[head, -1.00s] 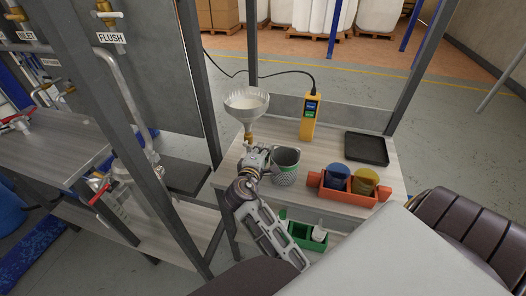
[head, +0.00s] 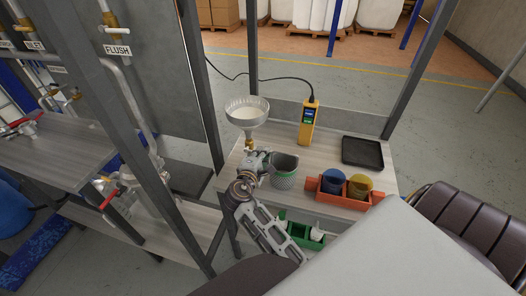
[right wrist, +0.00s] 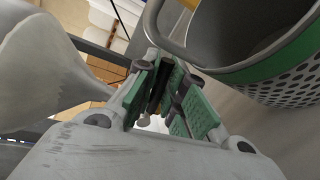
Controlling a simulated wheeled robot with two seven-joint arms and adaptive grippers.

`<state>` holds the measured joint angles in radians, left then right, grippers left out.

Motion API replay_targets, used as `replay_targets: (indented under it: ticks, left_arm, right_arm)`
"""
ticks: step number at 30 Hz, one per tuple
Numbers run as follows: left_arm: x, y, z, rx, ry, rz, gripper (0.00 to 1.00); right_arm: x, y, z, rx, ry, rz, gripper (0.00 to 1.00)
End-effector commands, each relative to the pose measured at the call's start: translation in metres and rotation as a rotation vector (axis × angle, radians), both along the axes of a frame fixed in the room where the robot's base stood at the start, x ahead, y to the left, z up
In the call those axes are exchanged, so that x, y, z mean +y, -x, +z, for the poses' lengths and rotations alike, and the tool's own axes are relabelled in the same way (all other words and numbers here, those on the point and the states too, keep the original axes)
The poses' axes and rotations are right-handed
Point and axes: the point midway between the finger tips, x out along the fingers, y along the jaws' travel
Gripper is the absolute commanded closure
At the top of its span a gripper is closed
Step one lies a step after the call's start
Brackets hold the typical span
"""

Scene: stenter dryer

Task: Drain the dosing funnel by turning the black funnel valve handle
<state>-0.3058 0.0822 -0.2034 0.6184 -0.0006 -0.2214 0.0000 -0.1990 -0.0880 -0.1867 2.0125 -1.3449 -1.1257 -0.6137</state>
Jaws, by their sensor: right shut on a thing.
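The dosing funnel (head: 247,108) is a grey cone with pale liquid in it, above the left part of the small table. Its brass outlet (head: 249,144) points down. My right gripper (head: 257,158) is just below it, and the gripper hides most of the valve. In the right wrist view, the green-padded fingers (right wrist: 168,98) are shut on a narrow black piece, the black funnel valve handle (right wrist: 160,84). The funnel also shows large at the left of that view (right wrist: 40,60). My left gripper is not in view.
A perforated grey cup with a green band (head: 285,172) stands close right of my right gripper. An orange-red bin (head: 342,199) with blue and yellow cups, a yellow meter (head: 308,122) and a black tray (head: 362,151) share the table. A grey frame post (head: 135,150) stands left.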

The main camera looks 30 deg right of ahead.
Motion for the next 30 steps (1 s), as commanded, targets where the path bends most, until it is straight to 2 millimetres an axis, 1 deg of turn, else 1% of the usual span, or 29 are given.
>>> replay_targets:
  ticks: [1, 5, 12, 18, 30]
  left_arm:
    - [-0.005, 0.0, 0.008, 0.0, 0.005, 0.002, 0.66]
    - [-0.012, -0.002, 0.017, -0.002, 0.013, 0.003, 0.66]
    - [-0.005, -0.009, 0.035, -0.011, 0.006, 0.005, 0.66]
    - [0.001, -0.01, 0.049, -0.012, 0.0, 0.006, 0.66]
    - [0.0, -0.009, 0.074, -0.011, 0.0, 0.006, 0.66]
  right_arm:
    - [0.001, 0.0, 0.003, 0.017, 0.01, -0.001, 1.0]
    - [0.001, 0.0, 0.006, 0.05, 0.037, -0.001, 1.0]
    - [0.002, -0.002, 0.011, 0.108, 0.09, -0.001, 1.0]
    - [0.003, -0.003, 0.016, 0.161, 0.133, 0.0, 1.0]
    - [0.006, -0.006, 0.023, 0.26, 0.219, 0.001, 1.0]
